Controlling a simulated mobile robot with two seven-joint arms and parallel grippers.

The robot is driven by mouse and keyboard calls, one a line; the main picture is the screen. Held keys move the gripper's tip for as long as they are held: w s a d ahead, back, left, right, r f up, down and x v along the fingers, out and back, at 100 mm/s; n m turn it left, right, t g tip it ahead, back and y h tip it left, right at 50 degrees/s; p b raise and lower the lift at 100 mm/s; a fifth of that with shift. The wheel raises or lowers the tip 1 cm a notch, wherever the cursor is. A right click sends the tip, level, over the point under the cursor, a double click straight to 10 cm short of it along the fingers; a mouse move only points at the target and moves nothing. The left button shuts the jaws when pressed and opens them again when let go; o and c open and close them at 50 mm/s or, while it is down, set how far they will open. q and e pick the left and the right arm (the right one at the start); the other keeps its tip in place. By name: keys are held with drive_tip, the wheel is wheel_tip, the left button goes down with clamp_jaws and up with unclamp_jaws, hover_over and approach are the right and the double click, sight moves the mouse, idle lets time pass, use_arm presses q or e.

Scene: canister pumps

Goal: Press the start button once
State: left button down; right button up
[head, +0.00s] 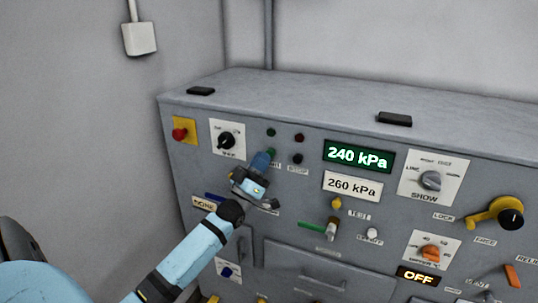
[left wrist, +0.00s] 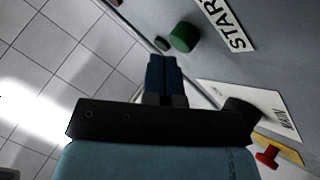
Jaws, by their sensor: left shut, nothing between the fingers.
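The start button is a green round button (left wrist: 184,37) beside a white START label (left wrist: 226,25) in the left wrist view. In the head view a green edge of the button (head: 271,152) shows just above my left gripper (head: 262,160), which hides part of it and its label. My left gripper is shut and empty, with its blue fingers (left wrist: 163,70) pointing at the panel. In the left wrist view the fingertips show beside the button with a small gap in the picture. I cannot tell their distance from the panel. My right gripper is not in view.
A black stop button (head: 296,158) sits right of the start button, with a green lamp (head: 271,132) and a dark red lamp (head: 299,137) above. A black selector knob (head: 227,141) and a red emergency button (head: 180,134) are to the left. Displays read 240 kPa (head: 358,156) and 260 kPa (head: 352,187).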

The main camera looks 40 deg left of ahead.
use_arm(q)
drive_tip(key=shift+w+a, duration=0.2)
drive_tip(key=shift+w, duration=0.4)
idle(0.7)
drive_tip(key=shift+s, duration=0.1)
drive_tip(key=shift+s+d+p, duration=0.25)
drive_tip(key=shift+s+p, duration=0.1)
drive_tip(key=shift+s, duration=0.45)
drive_tip(key=shift+s+d+p, duration=0.25)
drive_tip(key=shift+s+p, duration=0.05)
drive_tip(key=shift+s, duration=0.5)
drive_tip(key=shift+s+d+p, duration=0.3)
drive_tip(key=shift+s+p, duration=0.05)
drive_tip(key=shift+s, duration=0.45)
drive_tip(key=shift+s+d+p, duration=0.25)
drive_tip(key=shift+s+p, duration=0.05)
drive_tip(key=shift+s, duration=0.5)
